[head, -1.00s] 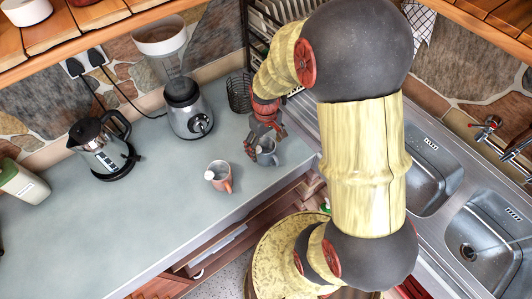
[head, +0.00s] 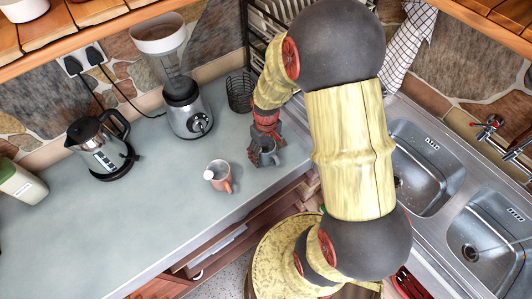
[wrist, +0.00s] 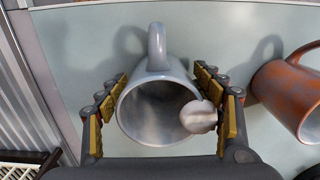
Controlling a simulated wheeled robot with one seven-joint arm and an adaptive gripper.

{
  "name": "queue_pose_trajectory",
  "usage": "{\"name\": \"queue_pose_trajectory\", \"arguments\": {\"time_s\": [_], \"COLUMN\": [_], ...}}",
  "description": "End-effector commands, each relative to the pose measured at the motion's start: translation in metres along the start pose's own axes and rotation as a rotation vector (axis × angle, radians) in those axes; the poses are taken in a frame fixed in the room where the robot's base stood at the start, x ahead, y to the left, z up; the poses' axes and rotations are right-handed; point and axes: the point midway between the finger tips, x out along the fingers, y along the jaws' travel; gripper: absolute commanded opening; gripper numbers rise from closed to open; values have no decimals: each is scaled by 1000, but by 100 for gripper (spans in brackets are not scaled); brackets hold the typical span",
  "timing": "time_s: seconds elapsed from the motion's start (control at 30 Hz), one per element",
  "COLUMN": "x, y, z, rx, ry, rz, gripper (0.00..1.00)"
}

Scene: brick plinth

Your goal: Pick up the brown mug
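The brown mug (head: 226,186) stands on the grey counter, left of my gripper in the head view. In the wrist view the brown mug (wrist: 291,92) lies to the right, partly cut off by the frame edge, outside my fingers. My gripper (wrist: 161,85) is open, with its fingers on either side of a blue-grey mug (wrist: 158,73). The fingertips are close to its walls; contact cannot be told. In the head view my gripper (head: 265,150) is over this grey mug (head: 268,157) and partly hides it. A pale rounded lump shows at its rim in the wrist view.
A blender (head: 188,112) and a kettle (head: 100,150) stand behind and left on the counter (head: 130,215). A black wire holder (head: 240,92) and a dish rack are behind my gripper. Sinks (head: 490,235) lie right. Counter left of the brown mug is clear.

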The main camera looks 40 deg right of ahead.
Motion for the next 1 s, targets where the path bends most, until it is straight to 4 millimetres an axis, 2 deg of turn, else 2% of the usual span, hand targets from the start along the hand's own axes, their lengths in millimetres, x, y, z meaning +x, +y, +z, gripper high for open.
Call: {"name": "queue_pose_trajectory", "arguments": {"time_s": [0.77, 1.0], "x": [0, -1], "y": [0, 0], "z": [0, 0], "rx": [0, 0], "ry": [0, 1], "rz": [0, 0], "gripper": [20, 20]}}
